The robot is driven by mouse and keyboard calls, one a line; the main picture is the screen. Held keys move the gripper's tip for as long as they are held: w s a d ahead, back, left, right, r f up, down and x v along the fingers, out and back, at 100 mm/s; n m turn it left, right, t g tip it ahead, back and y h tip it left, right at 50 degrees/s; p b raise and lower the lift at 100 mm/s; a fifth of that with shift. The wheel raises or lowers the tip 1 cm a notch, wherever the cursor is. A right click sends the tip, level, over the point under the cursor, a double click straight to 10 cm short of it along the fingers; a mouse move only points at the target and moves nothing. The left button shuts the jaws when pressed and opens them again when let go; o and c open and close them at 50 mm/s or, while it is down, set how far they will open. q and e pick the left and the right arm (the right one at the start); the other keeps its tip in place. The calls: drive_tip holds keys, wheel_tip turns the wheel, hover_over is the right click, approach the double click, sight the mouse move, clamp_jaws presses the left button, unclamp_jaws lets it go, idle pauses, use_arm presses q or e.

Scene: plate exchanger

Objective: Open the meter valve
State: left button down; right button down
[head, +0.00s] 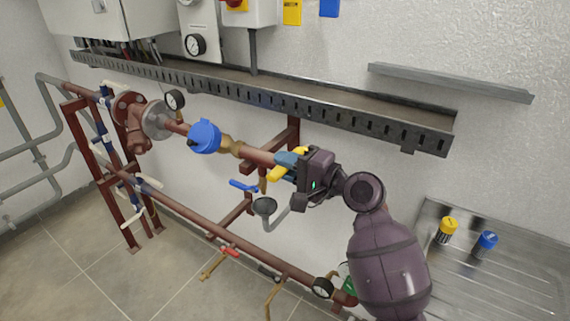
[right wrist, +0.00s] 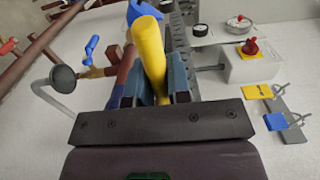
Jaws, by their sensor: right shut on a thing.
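The blue round meter (head: 204,136) sits on the upper red pipe, with a brass fitting (head: 229,145) to its right. Further right on that pipe is a yellow valve handle (head: 277,173). My right gripper (head: 286,160) is at this handle, its blue-grey fingers shut on it. In the right wrist view the yellow handle (right wrist: 149,58) passes between the two fingers (right wrist: 153,88), and part of the blue meter (right wrist: 142,11) shows behind it. The valve body is mostly hidden by the gripper. My left gripper is not in view.
A small blue-handled valve (head: 243,185) and a grey funnel (head: 265,207) are just below the gripper. A slotted cable tray (head: 330,113) runs above the pipe. A lower red pipe (head: 190,222) carries a red-handled valve (head: 229,251). A metal sink top (head: 520,270) is at right.

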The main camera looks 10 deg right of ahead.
drive_tip(key=s+d+n+g+y+b, duration=0.1)
drive_tip(key=n+g, duration=0.1)
drive_tip(key=g, duration=0.1)
drive_tip(key=d+n+g+y+b, duration=0.1)
drive_tip(key=d+n+g+y, duration=0.1)
drive_tip(key=g, duration=0.1)
drive_tip(key=s+d+n+g+y+b, duration=0.1)
drive_tip(key=d+n+g+y+b, duration=0.1)
drive_tip(key=n+g, duration=0.1)
drive_tip(key=shift+s+d+f+g, duration=0.1)
drive_tip(key=shift+s+d+g, duration=0.05)
drive_tip(key=shift+s+g, duration=0.15)
drive_tip(key=shift+s+d+n+g, duration=0.1)
drive_tip(key=shift+d+n+g, duration=0.2)
drive_tip(key=shift+g, duration=0.2)
drive_tip(key=c, duration=1.1)
unclamp_jaws()
drive_tip(key=shift+o, duration=0.2)
drive_tip(key=shift+r, duration=0.2)
